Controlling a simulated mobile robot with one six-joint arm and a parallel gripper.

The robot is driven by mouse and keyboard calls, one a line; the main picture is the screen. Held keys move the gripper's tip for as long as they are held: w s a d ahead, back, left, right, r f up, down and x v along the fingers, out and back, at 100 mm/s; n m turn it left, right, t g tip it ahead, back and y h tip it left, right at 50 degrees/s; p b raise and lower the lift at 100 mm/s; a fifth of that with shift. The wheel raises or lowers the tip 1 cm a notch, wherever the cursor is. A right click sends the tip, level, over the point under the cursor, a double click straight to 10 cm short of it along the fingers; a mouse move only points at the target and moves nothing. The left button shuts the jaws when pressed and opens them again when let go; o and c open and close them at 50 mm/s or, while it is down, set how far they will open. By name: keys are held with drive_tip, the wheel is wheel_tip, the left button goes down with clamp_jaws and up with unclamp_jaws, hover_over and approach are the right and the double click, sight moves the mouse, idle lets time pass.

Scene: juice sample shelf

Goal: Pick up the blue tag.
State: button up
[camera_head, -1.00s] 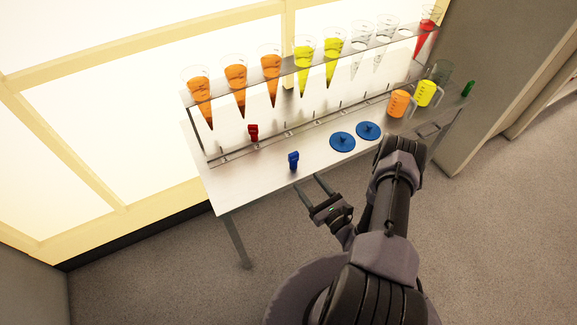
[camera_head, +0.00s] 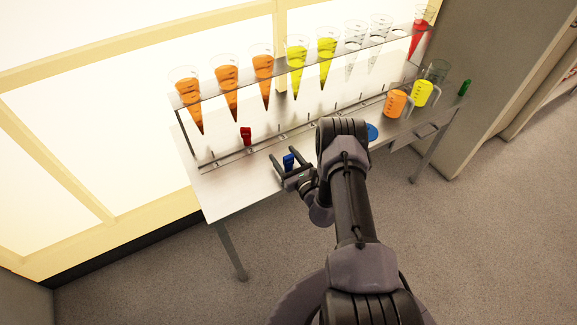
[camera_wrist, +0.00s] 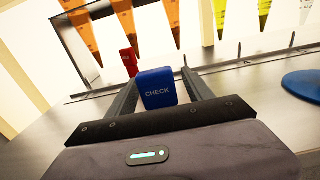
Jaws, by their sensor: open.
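The blue tag (camera_head: 288,162) stands on the metal table between the open fingers of my gripper (camera_head: 284,164). In the wrist view the blue tag (camera_wrist: 157,88) is upright, with "CHECK" on its face. The two fingers of my gripper (camera_wrist: 158,84) reach forward on either side of it, and I see a small gap at its right side. Whether a finger touches its left side I cannot tell. The tag's lower part is hidden behind the gripper body.
A red tag (camera_head: 246,136) stands behind, near the rail; it also shows in the wrist view (camera_wrist: 130,62). A shelf (camera_head: 300,72) holds several cones of coloured juice above. The table's front left (camera_head: 225,195) is clear.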

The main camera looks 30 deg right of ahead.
clamp_jaws()
drive_tip(key=shift+r, duration=0.1)
